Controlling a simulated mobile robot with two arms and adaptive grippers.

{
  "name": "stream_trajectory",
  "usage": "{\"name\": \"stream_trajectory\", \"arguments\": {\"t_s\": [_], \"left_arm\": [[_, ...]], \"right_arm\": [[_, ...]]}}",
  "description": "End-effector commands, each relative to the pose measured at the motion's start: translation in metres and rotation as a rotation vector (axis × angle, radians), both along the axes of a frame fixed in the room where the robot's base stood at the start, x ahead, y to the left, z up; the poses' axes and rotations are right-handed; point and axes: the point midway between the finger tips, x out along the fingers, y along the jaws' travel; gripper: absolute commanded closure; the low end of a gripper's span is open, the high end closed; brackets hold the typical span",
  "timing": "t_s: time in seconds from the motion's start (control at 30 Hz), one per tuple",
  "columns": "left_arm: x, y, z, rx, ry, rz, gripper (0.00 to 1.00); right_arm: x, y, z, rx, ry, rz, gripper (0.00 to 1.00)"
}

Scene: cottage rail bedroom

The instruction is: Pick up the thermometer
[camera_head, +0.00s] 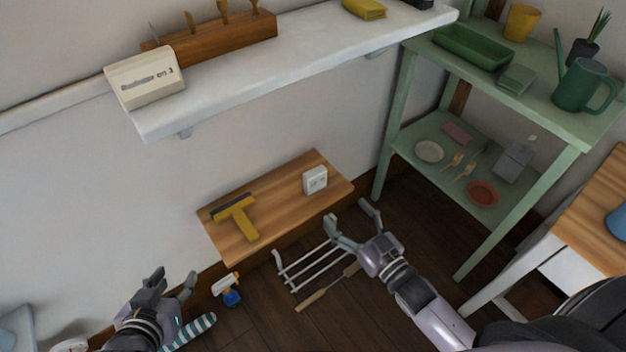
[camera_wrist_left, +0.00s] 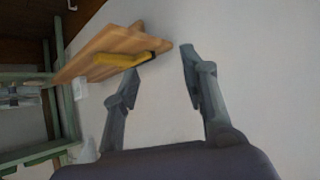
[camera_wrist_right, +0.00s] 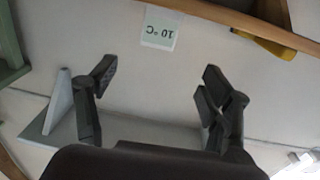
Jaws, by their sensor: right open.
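The thermometer (camera_head: 315,180) is a small white box with a pale display, standing upright on the right part of a low wooden wall shelf (camera_head: 280,199). In the right wrist view the thermometer (camera_wrist_right: 159,28) shows upside down, reading 10 °C, beyond the fingers. My right gripper (camera_head: 353,214) is open and empty, in front of the shelf's right end and apart from the thermometer. My left gripper (camera_head: 172,282) is open and empty, low at the left, away from the thermometer. Its spread fingers also show in the left wrist view (camera_wrist_left: 158,75).
A yellow squeegee (camera_head: 237,216) lies on the same wooden shelf, left of the thermometer. A white shelf (camera_head: 300,62) hangs above. A green rack (camera_head: 404,120) stands at the right. A spray bottle (camera_head: 229,290) and a white rack (camera_head: 312,268) are below the wooden shelf.

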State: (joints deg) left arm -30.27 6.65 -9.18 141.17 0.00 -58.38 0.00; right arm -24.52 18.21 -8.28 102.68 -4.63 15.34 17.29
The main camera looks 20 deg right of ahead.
Motion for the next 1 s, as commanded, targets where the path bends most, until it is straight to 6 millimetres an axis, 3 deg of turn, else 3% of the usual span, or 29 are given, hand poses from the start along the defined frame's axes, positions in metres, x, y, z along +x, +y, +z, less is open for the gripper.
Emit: {"name": "stream_trajectory", "arguments": {"t_s": [0.2, 0.4, 0.77, 1.0], "left_arm": [[0.03, -0.014, 0.032, -0.054, -0.226, -0.017, 0.6], [0.047, -0.023, 0.067, -0.1, -0.422, -0.029, 0.6], [0.054, -0.029, 0.095, -0.137, -0.572, -0.038, 0.6], [0.056, -0.035, 0.134, -0.192, -0.788, -0.051, 0.6]], "right_arm": [[0.041, 0.012, -0.001, 0.0, -0.003, 0.0, 0.27], [0.072, 0.021, -0.002, 0.001, -0.002, 0.0, 0.27], [0.092, 0.027, -0.001, 0.0, 0.0, -0.001, 0.27], [0.114, 0.031, -0.003, -0.002, -0.002, 0.0, 0.27]]}}
